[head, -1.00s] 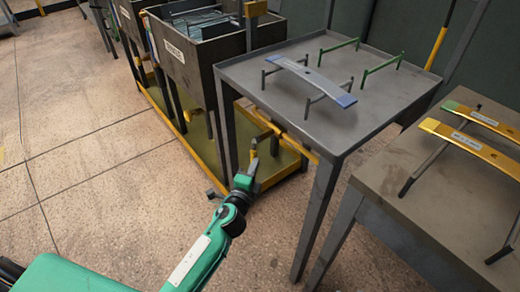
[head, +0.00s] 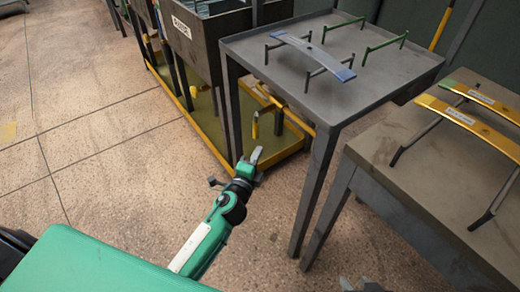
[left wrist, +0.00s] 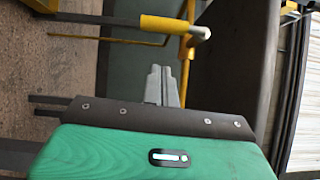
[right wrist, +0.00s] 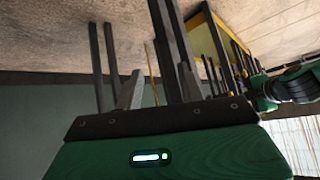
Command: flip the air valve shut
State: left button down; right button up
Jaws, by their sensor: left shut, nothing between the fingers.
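A yellow lever with a pale grey end (left wrist: 175,27), which looks like the air valve's handle, shows at the top of the left wrist view, beside a yellow pipe (left wrist: 186,62). In the head view a small upright yellow piece (head: 255,126) beside the grey table's leg appears to be the same lever. My left gripper (head: 256,155) is shut and empty, just below and in front of it, with a gap between. Its closed fingers show in the left wrist view (left wrist: 161,86). My right gripper (right wrist: 160,90) is open and empty. The valve body is not clear.
A grey table (head: 390,75) carries a bowed leaf spring on stands. A darker bench (head: 400,190) with yellow springs stands at right. A labelled dark bin (head: 195,40) stands over a yellow-edged base (head: 205,135). The floor at left is clear.

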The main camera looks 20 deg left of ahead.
pick_arm(q)
jog(key=s, duration=0.7)
pick_arm(e)
jog(key=shift+w+a+r+t+y, duration=0.1)
jog(key=shift+w+a+t+y, duration=0.15)
jog(key=shift+a, duration=0.35)
pick_arm(q)
jog(key=shift+s, duration=0.1)
pick_arm(e)
jog(key=shift+d, duration=0.2)
